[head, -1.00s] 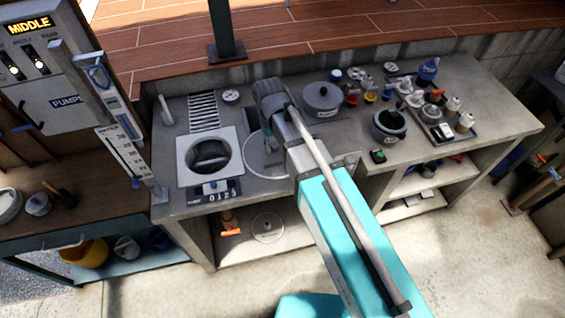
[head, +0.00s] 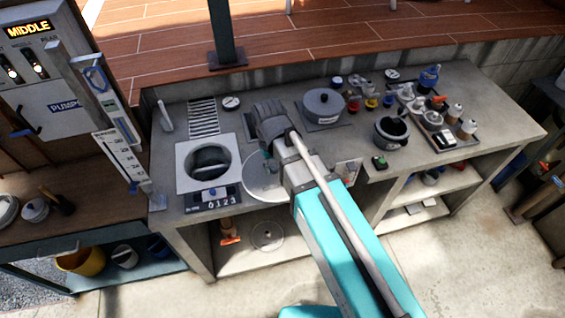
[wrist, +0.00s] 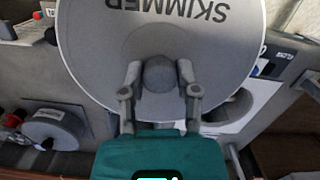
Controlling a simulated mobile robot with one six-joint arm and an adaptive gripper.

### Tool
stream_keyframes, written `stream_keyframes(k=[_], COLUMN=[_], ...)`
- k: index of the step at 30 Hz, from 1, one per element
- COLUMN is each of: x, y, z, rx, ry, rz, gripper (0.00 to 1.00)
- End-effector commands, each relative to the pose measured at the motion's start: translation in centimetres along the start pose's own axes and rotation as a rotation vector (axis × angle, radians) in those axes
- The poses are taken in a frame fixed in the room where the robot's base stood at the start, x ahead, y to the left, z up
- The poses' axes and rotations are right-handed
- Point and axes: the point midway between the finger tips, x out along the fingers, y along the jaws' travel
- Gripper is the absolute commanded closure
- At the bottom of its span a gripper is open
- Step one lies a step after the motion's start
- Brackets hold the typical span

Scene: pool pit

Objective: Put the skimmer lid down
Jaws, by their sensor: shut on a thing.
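The skimmer lid is a round pale grey disc (head: 260,185) marked SKIMMER, with a round knob. In the head view it shows partly behind my arm, to the right of the skimmer opening. In the wrist view the lid (wrist: 160,45) fills the upper middle. My gripper (wrist: 160,80) is shut on the lid's knob, one finger on each side. In the head view my gripper's fingers are mostly hidden by my wrist. The skimmer opening (head: 209,163) is in a white square frame on the counter. I cannot tell the gap between lid and counter.
A number display (head: 213,200) lies in front of the opening, and a grate (head: 203,117) behind it. A lidded grey pot (head: 323,105), a dark pot (head: 391,131) and a tray with bottles (head: 437,122) stand to the right. A gauge column (head: 122,140) stands left.

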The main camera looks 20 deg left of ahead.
Motion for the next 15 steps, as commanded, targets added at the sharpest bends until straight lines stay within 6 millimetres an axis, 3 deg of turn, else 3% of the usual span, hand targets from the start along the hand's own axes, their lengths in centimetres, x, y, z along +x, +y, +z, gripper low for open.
stream_keyframes(k=[12,15], x=[2.8,3.8], y=[4.1,4.5], z=[-6.8,-7.3], rx=[0.002,0.002], ry=[0.000,0.000], rz=[0.000,0.000], gripper=[1.00,1.00])
